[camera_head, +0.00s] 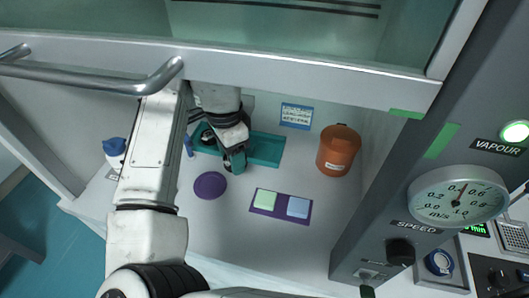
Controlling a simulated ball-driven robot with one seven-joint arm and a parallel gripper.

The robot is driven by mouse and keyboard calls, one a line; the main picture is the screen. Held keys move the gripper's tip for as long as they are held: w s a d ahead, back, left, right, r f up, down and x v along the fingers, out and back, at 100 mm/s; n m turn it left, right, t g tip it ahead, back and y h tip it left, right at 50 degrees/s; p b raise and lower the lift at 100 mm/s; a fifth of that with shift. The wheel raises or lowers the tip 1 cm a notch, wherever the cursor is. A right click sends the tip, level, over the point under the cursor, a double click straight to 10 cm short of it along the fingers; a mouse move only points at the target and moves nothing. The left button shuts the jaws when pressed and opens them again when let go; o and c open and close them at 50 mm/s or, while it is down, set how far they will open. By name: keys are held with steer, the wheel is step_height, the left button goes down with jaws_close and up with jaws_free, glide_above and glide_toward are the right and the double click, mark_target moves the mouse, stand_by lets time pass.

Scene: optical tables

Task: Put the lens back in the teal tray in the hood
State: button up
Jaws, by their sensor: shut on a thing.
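The teal tray (266,150) lies flat on the white hood floor, partly hidden by my arm and gripper. My gripper (236,164) points down over the tray's front edge, near its middle. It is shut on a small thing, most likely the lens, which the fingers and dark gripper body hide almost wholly. I cannot tell whether the held thing touches the tray. A dark round thing (208,136) shows at the tray's left part, beside my wrist; I cannot tell what it is.
A purple disc (210,185) lies in front of the tray, and a purple mat (281,206) with a green and a blue pad lies front right. An orange-brown jar (339,149) stands right. The raised sash (300,67) spans above my arm. A blue-capped bottle (115,150) stands left.

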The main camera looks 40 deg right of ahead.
steer(key=m, duration=0.2)
steer(key=r+m+b, duration=0.1)
steer(key=m, duration=0.1)
steer(key=d+m, duration=0.1)
steer(key=m, duration=0.1)
steer(key=shift+s+r, duration=0.3)
steer(key=shift+r, duration=0.1)
steer(key=m, duration=0.2)
steer(key=r+m+b, duration=0.1)
steer(key=d+m, duration=0.1)
steer(key=m, duration=0.1)
steer(key=shift+s+r+m+b, duration=0.25)
steer(key=shift+s+m+b, duration=0.05)
steer(key=s+d+m+b, duration=0.4)
steer(key=s+d+m, duration=0.2)
steer(key=d+m, duration=0.35)
glide_above(264, 149)
steer(key=shift+n, duration=0.25)
steer(key=f, duration=0.5)
steer(key=s+f, duration=0.1)
steer(key=f, duration=0.2)
steer(key=shift+a+f, duration=0.1)
steer(key=shift+f, duration=0.15)
steer(key=shift+w+f, duration=0.55)
steer(key=shift+f, duration=1.7)
steer(key=shift+f, duration=0.1)
